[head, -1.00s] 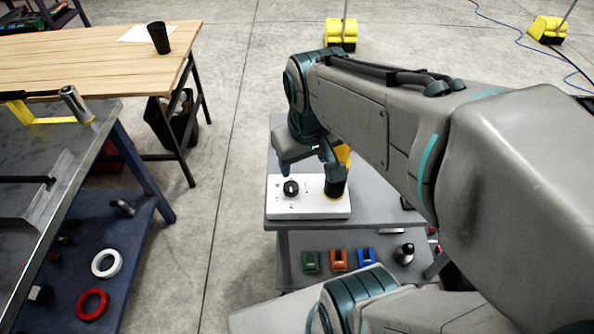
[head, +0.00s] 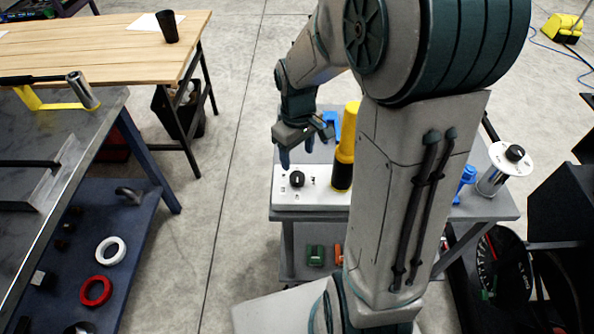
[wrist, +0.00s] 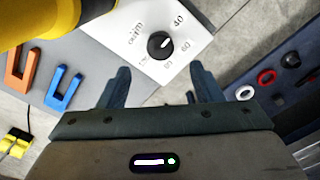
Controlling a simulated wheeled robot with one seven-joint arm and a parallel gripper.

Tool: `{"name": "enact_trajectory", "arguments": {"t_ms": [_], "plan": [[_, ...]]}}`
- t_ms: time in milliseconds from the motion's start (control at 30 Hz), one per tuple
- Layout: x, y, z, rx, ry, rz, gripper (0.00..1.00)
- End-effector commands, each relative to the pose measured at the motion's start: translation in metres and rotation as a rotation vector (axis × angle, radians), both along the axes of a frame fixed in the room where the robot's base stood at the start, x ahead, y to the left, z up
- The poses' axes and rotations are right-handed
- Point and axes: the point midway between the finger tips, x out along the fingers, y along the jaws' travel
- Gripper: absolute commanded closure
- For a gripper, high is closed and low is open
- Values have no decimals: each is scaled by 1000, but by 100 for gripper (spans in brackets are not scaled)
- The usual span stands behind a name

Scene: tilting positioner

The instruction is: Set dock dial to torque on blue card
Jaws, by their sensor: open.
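The dock is a white box (head: 275,205) on the grey cart, with a black round dial (head: 297,179) on top. In the wrist view the dial (wrist: 161,44) has a white pointer aimed up and right, with printed numbers around it. A yellow tool with a black lower end (head: 346,145) stands upright at the dock's right side; its yellow body (wrist: 40,15) fills the wrist view's upper left. My gripper (head: 297,152) is open and empty above the dock, apart from the dial. The dial shows beyond my open fingers (wrist: 162,84). I cannot make out a blue card.
A silver cylinder with a white disc (head: 495,178) stands at the cart's right. A metal workbench (head: 60,135) stands at left.

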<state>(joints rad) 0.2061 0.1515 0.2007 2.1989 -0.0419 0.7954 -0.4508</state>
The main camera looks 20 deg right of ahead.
Motion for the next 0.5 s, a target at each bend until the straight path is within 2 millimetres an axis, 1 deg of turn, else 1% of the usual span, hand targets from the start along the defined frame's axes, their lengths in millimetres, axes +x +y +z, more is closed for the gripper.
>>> {"name": "enact_trajectory", "arguments": {"t_ms": [33,100,233,400,500], "plan": [[-1,0,-12,1,6,0,41],[-1,0,-28,1,7,0,41],[-1,0,-52,0,6,-1,41],[0,0,-72,0,2,0,41],[0,0,-79,0,1,0,41]]}}
